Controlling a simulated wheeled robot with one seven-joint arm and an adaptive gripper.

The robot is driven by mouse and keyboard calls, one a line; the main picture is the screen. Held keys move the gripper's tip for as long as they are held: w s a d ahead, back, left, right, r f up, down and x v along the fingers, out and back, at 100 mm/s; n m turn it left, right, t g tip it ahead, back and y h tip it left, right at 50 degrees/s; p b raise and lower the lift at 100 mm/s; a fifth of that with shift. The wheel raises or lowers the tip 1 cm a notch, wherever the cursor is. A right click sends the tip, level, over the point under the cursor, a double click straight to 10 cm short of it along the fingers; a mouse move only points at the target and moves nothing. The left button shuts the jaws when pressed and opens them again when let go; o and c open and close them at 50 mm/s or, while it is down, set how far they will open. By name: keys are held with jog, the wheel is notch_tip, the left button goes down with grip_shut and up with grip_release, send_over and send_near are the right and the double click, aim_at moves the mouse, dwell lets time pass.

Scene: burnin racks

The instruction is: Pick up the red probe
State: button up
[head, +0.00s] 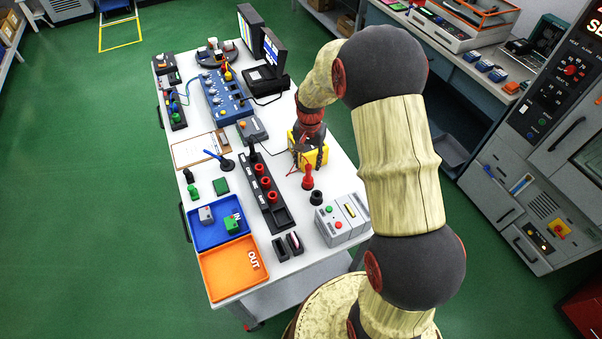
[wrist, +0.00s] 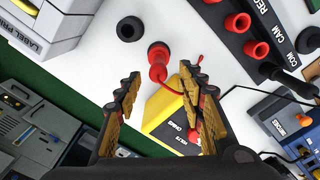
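The red probe (head: 307,178) stands upright on the white table, just in front of the yellow meter (head: 321,157). In the wrist view the probe (wrist: 158,60) is seen from above, ahead of the fingertips and roughly between their lines, with a red lead beside it. My gripper (wrist: 162,85) is open, with a gap between its two padded fingers and nothing held. The yellow meter (wrist: 165,112) shows between and below the fingers. In the head view my gripper is over the meter, and its fingertips are hard to make out.
A black round holder (head: 316,198) stands close to the probe. A black rack (head: 276,217) with red sockets lies to the left. Blue (head: 205,238) and orange (head: 222,278) trays sit at the near left.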

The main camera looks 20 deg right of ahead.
aim_at(308, 174)
jog(key=f, duration=0.4)
jog(key=f+b, duration=0.1)
jog(key=shift+s+a+f, duration=0.15)
jog(key=shift+s+f, duration=0.15)
jog(key=shift+f, duration=0.6)
jog(key=shift+c, duration=0.6)
grip_shut()
